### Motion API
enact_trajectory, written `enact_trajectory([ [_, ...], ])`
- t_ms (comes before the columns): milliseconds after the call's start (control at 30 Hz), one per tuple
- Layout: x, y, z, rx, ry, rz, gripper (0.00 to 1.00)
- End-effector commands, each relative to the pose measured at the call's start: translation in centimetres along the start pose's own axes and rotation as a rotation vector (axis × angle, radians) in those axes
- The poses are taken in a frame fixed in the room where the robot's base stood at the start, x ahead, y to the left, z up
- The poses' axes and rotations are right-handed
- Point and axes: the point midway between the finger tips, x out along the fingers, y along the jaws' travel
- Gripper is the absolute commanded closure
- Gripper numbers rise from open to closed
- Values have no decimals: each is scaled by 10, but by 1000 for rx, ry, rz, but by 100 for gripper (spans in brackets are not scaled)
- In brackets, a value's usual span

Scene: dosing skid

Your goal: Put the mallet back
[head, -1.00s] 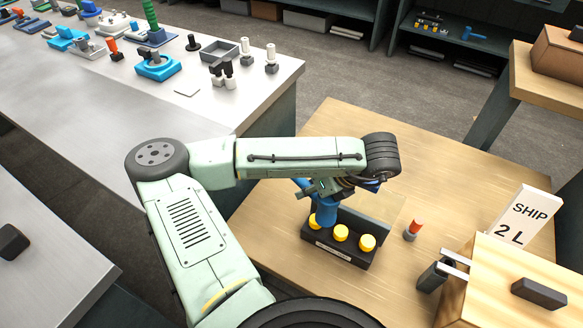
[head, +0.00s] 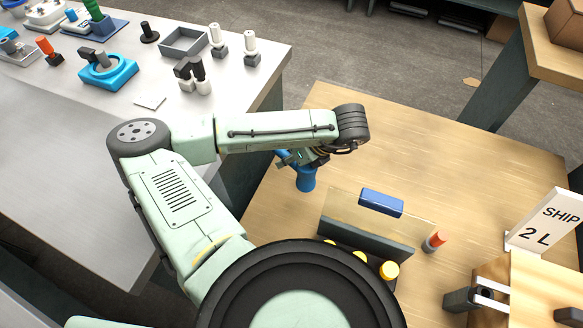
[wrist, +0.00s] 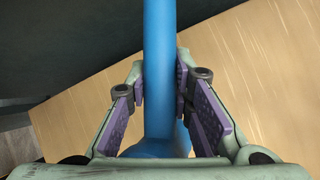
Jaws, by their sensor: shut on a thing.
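The mallet is blue. Its flared lower part (head: 306,181) shows below my gripper (head: 298,160) in the head view, over the wooden table's left part. In the wrist view its blue shaft (wrist: 159,40) runs upright between the purple pads of my gripper (wrist: 160,88), which is shut on it. Its lower end there is partly hidden by my gripper. A dark rack (head: 365,240) with yellow-topped pieces (head: 389,270) stands on the table, to the right of and nearer than the mallet. My own body hides part of the rack. I cannot tell whether the mallet touches the table.
A blue block (head: 382,202) lies behind the rack's dark panel. A red-and-grey piece (head: 434,241) stands to its right. A wooden box (head: 540,280) and a SHIP 2 L sign (head: 548,222) are at the right. The table's back middle is clear. A grey bench (head: 60,130) is left.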

Motion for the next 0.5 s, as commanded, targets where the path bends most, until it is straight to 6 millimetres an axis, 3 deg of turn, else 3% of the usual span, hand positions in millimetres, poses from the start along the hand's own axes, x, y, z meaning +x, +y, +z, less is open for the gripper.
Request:
enact_trajectory([
  [500,42,-11,-26,-1,-1,-1,100],
])
